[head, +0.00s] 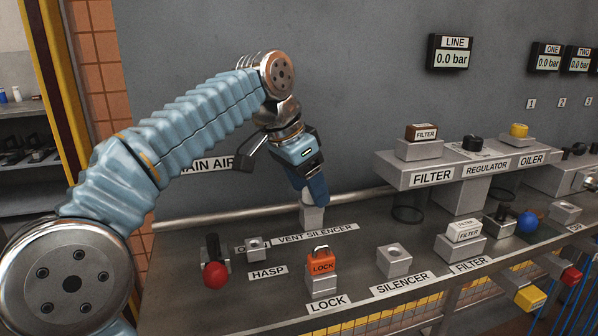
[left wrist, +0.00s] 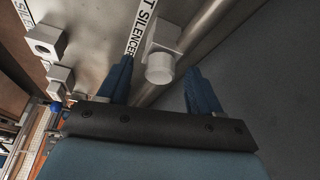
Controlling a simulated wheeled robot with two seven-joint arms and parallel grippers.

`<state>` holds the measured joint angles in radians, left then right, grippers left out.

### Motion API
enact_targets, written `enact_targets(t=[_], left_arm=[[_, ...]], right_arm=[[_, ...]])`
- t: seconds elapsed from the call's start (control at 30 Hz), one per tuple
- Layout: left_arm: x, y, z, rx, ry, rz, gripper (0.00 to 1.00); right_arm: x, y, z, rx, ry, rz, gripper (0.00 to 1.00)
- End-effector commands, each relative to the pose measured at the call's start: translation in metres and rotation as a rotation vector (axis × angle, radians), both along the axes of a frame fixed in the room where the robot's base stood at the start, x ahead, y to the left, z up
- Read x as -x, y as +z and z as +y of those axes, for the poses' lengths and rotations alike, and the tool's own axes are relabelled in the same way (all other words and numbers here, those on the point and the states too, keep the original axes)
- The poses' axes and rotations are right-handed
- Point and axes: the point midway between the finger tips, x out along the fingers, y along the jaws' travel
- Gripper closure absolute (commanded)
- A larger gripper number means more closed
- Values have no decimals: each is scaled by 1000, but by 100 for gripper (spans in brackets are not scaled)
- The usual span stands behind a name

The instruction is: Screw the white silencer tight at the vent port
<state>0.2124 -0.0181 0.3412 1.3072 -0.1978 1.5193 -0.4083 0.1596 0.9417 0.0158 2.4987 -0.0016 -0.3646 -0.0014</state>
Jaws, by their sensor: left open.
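The white silencer (left wrist: 160,67) sits on the grey vent port block (left wrist: 165,33), by the VENT SILENCER label. In the head view a little of the silencer (head: 307,196) shows under my left gripper (head: 317,192), above the vent port block (head: 312,216). My left gripper is open and points down, its blue fingers on either side of the silencer. In the left wrist view gaps show between the fingers and the silencer. How far the silencer is screwed in cannot be told. My right gripper is in neither view.
A pipe (head: 258,211) runs along the wall behind the port. On the bench stand a red-knobbed valve (head: 214,272), an orange lock (head: 321,262), an empty silencer holder (head: 394,260) and a filter block (head: 460,246). A filter, regulator and oiler shelf (head: 405,181) stands at right.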

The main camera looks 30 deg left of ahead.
Motion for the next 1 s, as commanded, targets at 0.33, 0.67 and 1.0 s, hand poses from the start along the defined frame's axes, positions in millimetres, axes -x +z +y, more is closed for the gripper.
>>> enact_targets(t=[0.33, 0.67, 1.0], left_arm=[[-3, -7, -1, 1, 1, -1, 35], [-2, -7, -1, 0, 0, 0, 80], [-4, -7, 0, 2, -166, 3, 95]], right_arm=[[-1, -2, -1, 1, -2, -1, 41], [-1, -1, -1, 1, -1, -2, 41], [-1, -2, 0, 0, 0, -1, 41]])
